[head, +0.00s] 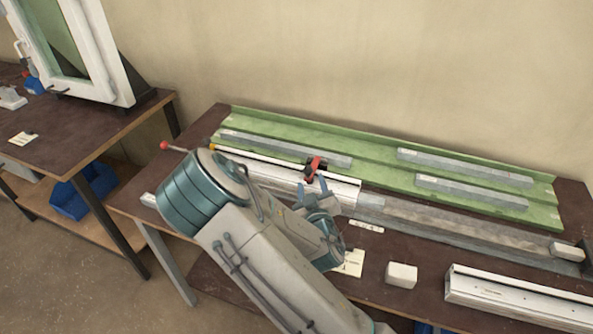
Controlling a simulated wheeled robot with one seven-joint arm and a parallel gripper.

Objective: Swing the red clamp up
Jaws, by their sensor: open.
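The red clamp (315,164), with black parts, sits on the white profile (340,189) near the middle of the bench. My gripper (312,187) is just in front of it, its two grey-blue fingers apart and pointing toward it. Nothing shows between the fingers. I cannot tell whether a finger touches the clamp. My arm hides part of the profile and the bench in front of it.
A rod with a red ball (164,145) stands out left of my arm. Grey bars lie in the green tray (400,205) behind. A white block (401,274) and another white profile (520,296) lie at the front right. A second bench (150,108) stands left.

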